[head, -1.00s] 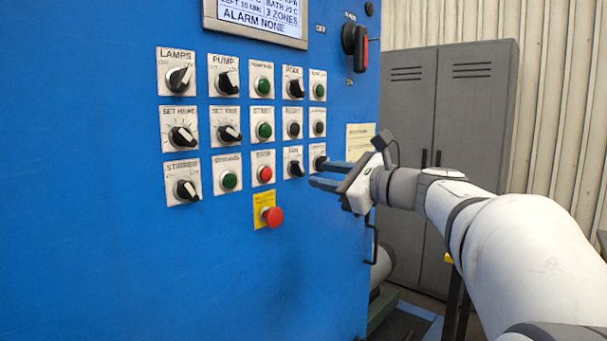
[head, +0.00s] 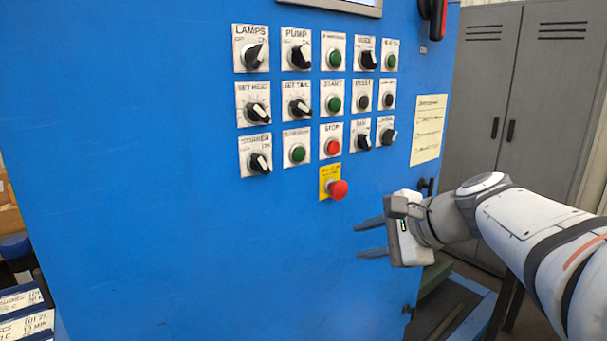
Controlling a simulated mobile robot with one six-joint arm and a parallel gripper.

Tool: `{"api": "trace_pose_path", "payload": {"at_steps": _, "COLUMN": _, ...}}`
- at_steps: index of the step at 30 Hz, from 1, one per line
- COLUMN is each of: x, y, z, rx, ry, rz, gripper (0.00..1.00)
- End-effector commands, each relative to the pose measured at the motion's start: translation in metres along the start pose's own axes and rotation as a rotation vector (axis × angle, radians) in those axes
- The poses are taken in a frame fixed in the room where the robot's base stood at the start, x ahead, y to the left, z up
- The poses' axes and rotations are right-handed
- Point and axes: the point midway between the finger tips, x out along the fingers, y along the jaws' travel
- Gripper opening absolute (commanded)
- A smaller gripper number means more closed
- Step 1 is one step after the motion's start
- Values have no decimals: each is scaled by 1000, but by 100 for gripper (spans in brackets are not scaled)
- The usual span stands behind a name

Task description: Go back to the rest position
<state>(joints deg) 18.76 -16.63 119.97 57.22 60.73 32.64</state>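My gripper (head: 370,236) is at the right of the blue control cabinet (head: 150,190), below the rows of knobs and buttons. Its two dark fingers point left and stand apart, with nothing between them. It looks clear of the controls; whether the fingertips touch the cabinet face cannot be told. The nearest control is the red emergency stop (head: 338,189) on its yellow plate, up and left of the gripper.
A grey locker (head: 485,110) stands behind at the right. A yellow notice (head: 428,128) is on the cabinet above my gripper. Labelled boxes (head: 25,315) are at the lower left. The cabinet face below the emergency stop is bare.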

Motion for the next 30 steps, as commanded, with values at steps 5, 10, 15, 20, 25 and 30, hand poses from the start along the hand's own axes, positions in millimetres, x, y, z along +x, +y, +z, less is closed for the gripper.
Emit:
{"api": "trace_pose_path", "payload": {"at_steps": 5, "x": -1, "y": 84, "z": 17, "rx": -464, "ry": 72, "rz": 356, "gripper": 33}}
{"api": "trace_pose_path", "payload": {"at_steps": 10, "x": -19, "y": 147, "z": 12, "rx": -908, "ry": 69, "rz": 651, "gripper": 33}}
{"api": "trace_pose_path", "payload": {"at_steps": 15, "x": -35, "y": 177, "z": 4, "rx": -1201, "ry": 38, "rz": 825, "gripper": 33}}
{"api": "trace_pose_path", "payload": {"at_steps": 20, "x": -39, "y": 186, "z": -1, "rx": -1295, "ry": 25, "rz": 881, "gripper": 33}}
{"api": "trace_pose_path", "payload": {"at_steps": 25, "x": -39, "y": 186, "z": -1, "rx": -1297, "ry": 25, "rz": 882, "gripper": 33}}
{"api": "trace_pose_path", "payload": {"at_steps": 30, "x": -39, "y": 186, "z": -1, "rx": -1295, "ry": 25, "rz": 881, "gripper": 33}}
